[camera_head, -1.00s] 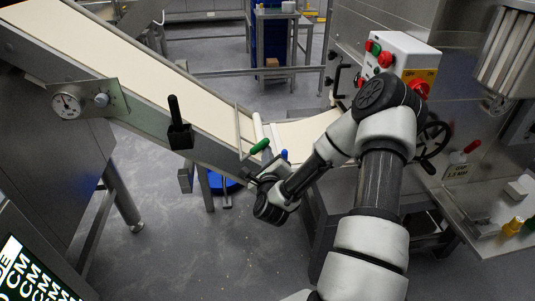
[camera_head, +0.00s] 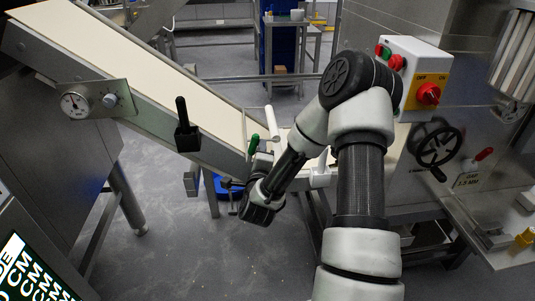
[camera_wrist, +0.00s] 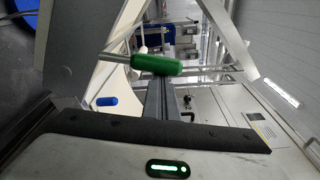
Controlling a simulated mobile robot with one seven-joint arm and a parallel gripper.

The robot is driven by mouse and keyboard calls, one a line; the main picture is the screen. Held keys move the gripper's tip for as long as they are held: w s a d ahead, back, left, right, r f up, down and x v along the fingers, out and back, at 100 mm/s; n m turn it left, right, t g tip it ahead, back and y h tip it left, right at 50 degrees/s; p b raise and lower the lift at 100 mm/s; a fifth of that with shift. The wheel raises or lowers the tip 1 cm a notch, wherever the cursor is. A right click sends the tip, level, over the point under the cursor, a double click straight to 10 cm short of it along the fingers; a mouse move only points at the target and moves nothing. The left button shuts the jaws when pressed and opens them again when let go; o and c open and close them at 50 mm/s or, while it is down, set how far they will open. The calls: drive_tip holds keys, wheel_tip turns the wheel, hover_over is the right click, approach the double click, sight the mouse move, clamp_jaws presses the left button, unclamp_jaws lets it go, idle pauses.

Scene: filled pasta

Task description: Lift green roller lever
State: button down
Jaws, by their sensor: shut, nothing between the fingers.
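The green roller lever (camera_head: 254,144) stands nearly upright beside the lower end of the inclined conveyor in the head view. In the wrist view its green grip (camera_wrist: 158,65) lies across the picture on a metal rod running left. My gripper (camera_head: 261,160) is just below the green grip. In the wrist view my gripper's fingers (camera_wrist: 161,84) are together and empty, with their tips at the grip's lower edge. I cannot tell whether they touch it. A white roller (camera_head: 271,122) shows just right of the lever.
The inclined conveyor (camera_head: 150,67) carries a black-handled lever (camera_head: 184,124) on its side. A blue grip (camera_wrist: 106,101) lies left of my fingers in the wrist view. A red-button control box (camera_head: 418,75) and black handwheel (camera_head: 436,145) stand right. Floor in front is open.

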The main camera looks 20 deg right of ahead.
drive_tip(key=shift+w+a+r+n+b, duration=0.2)
drive_tip(key=shift+a+n+b, duration=0.1)
drive_tip(key=shift+a+n, duration=0.2)
drive_tip(key=shift+w+a+r+n+b, duration=0.1)
drive_tip(key=shift+a+r+n+b, duration=0.15)
drive_tip(key=shift+a+n, duration=0.25)
drive_tip(key=shift+a+t, duration=0.1)
drive_tip(key=shift+t, duration=0.2)
